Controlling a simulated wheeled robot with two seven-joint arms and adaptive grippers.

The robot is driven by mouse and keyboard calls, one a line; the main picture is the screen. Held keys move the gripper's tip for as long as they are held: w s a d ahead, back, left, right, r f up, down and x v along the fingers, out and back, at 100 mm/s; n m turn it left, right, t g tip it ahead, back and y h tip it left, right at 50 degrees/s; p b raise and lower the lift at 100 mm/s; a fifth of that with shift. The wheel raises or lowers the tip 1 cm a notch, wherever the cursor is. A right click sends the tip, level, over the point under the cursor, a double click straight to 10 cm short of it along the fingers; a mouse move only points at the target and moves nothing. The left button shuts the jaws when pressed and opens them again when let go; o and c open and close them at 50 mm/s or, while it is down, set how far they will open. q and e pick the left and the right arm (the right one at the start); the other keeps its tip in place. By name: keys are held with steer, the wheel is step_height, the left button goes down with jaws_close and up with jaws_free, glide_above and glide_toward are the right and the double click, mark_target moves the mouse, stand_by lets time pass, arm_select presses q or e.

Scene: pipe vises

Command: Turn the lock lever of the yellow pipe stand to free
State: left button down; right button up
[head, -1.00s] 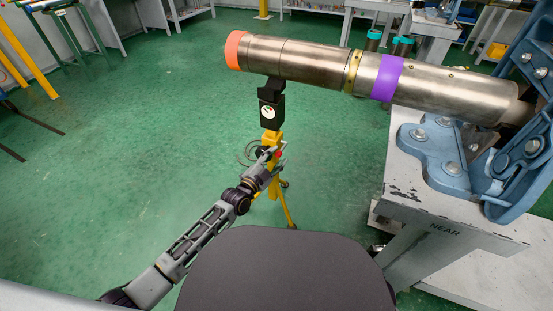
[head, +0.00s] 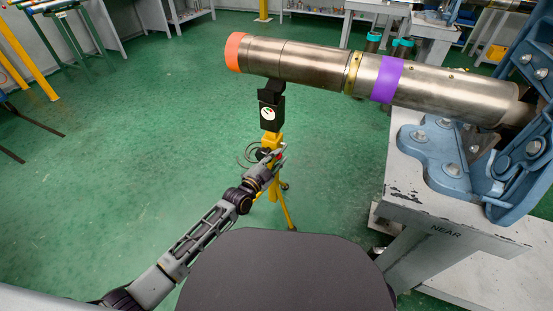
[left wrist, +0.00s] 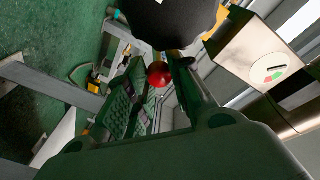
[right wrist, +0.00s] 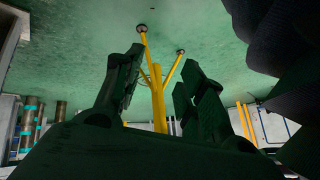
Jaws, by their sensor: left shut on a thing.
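The yellow pipe stand (head: 270,141) stands on the green floor under the orange end of a thick metal pipe (head: 310,65). Its black head (head: 271,100) carries a white round dial (head: 267,114), which also shows in the left wrist view (left wrist: 268,68) with green and red marks. My left gripper (head: 280,155) is at the stand just below the head. It is shut on the lock lever, whose red ball knob (left wrist: 159,75) shows between the fingers. The lever's shaft is mostly hidden. My right gripper (right wrist: 160,85) is open and empty, with the stand's yellow legs (right wrist: 157,85) beyond it.
The pipe, with a purple band (head: 387,78), runs right into a blue vise (head: 450,165) on a grey bench (head: 405,190) marked NEAR. A dark surface (head: 285,275) fills the bottom middle. Green floor (head: 130,140) to the left is clear.

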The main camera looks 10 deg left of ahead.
steer(key=shift+r, duration=0.2)
